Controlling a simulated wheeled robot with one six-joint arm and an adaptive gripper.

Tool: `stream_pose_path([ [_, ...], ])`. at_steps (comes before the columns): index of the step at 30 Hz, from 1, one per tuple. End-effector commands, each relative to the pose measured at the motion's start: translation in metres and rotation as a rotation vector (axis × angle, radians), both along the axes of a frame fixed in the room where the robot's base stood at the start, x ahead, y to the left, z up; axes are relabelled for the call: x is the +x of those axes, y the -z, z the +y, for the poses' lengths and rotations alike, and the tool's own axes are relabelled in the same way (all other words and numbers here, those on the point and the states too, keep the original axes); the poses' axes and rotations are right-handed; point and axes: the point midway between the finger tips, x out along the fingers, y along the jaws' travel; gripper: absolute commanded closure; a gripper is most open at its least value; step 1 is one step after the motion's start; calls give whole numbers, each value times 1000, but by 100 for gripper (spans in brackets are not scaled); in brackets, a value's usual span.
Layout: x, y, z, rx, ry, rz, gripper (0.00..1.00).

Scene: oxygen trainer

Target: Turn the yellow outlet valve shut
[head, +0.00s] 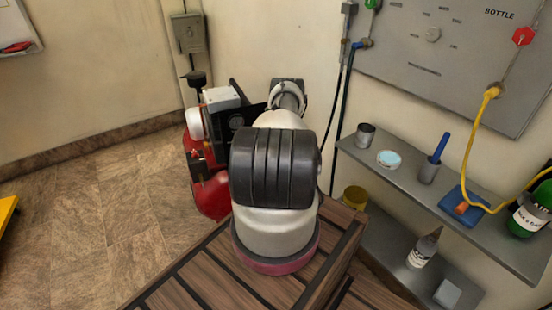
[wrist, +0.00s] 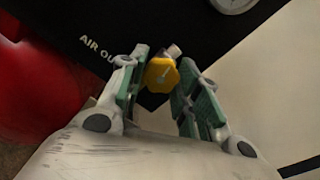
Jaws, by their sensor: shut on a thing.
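The yellow outlet valve (wrist: 160,78) is a small lobed knob on a black panel (wrist: 85,18) with white lettering that starts "AIR OU". In the wrist view, my gripper (wrist: 163,72) has its green-padded fingers on either side of the knob, shut on it. A small metal stem shows just behind the knob. In the head view, my own arm hides the valve and the gripper; part of the red machine (head: 212,192) shows beyond the arm.
A gauge (wrist: 233,3) sits at the top of the wrist view, and a red rounded tank (wrist: 40,85) fills its left. A grey shelf (head: 398,182) with cups and a bottle runs along the right wall.

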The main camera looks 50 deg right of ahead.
Motion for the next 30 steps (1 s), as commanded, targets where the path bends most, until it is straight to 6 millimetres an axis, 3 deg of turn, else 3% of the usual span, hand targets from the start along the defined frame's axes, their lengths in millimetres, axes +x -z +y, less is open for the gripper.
stream_pose_path([
  [12,-1,2,1,173,3,-90,91],
  [29,-2,2,1,201,4,-104,91],
  [30,-2,2,1,200,4,-103,62],
])
